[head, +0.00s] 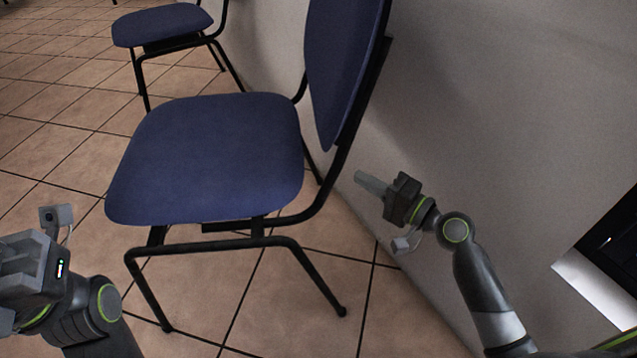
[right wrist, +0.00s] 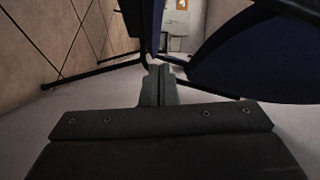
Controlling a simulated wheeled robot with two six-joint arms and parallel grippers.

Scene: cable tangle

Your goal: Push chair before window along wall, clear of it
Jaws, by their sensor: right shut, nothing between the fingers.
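A chair with a blue seat (head: 210,155) and black tube frame stands upright on the floor, its blue backrest (head: 340,65) toward the wall. My right gripper (head: 358,180) is shut and empty, between the wall and the chair's rear frame; contact is unclear. In the right wrist view the closed fingers (right wrist: 160,72) point along the gap, beside black tubes and a blue panel (right wrist: 255,55). My left gripper (head: 25,275) is at the lower left, apart from the chair; its jaws are not clear. A dark panel with a white edge (head: 595,285), possibly the window, is at the right.
A second blue chair (head: 162,25) stands farther along the pale wall (head: 480,110), beyond the near one. The tiled floor (head: 50,155) is open to the left of the chairs.

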